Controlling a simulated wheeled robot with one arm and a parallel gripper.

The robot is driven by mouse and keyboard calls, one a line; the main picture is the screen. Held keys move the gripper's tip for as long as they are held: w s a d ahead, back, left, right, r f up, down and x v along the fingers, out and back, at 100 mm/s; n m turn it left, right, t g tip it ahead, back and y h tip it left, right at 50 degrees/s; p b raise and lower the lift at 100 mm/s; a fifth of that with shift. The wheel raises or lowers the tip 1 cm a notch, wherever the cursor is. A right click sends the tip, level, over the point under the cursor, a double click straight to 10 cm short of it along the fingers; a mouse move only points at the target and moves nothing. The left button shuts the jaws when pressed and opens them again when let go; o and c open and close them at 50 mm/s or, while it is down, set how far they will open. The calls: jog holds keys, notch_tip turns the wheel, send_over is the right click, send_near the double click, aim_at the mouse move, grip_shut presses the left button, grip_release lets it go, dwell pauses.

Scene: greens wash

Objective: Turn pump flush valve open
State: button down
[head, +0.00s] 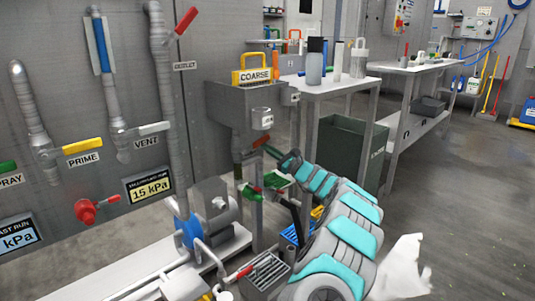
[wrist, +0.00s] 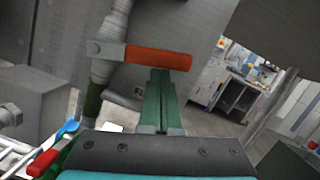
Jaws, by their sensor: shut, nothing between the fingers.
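In the wrist view an orange-red lever handle (wrist: 157,58) reaches right from a grey fitting on a vertical pipe (wrist: 108,50). My gripper (wrist: 161,76) has green fingers shut together and empty. Their tips are at the lower edge of the handle, near its middle; I cannot tell whether they touch it. In the head view my arm reaches in below the COARSE box (head: 234,100), and the small parts around the gripper are hard to make out.
The wall carries a yellow PRIME lever (head: 83,146), a grey VENT lever (head: 154,129) and a red OUTLET lever (head: 186,21). A pump (head: 208,215) stands left of my arm. A dark green bin (head: 350,150) stands behind it. Open floor lies to the right.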

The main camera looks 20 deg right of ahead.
aim_at(265, 136)
notch_tip(265, 136, up, 3)
jog(key=n+g+y+b, duration=0.1)
jog(key=n, duration=0.3)
jog(key=shift+a+f+b, duration=0.1)
jog(key=shift+f+b, duration=0.1)
jog(key=shift+b, duration=0.2)
jog(key=n, duration=0.1)
jog(key=r+n+b, duration=0.1)
jog(key=n, duration=0.1)
jog(key=a+r+n+g, duration=0.1)
jog(key=shift+s+r+n+y+b, duration=0.25)
jog(key=shift+n+y+b, duration=0.05)
jog(key=shift+b, duration=0.05)
jog(key=a+r+n+b, duration=0.1)
jog(key=n, duration=0.1)
jog(key=s+a+r+n+g+b, duration=0.1)
jog(key=a+r+n, duration=0.1)
jog(key=shift+n, duration=0.4)
jog(key=shift+a, duration=0.1)
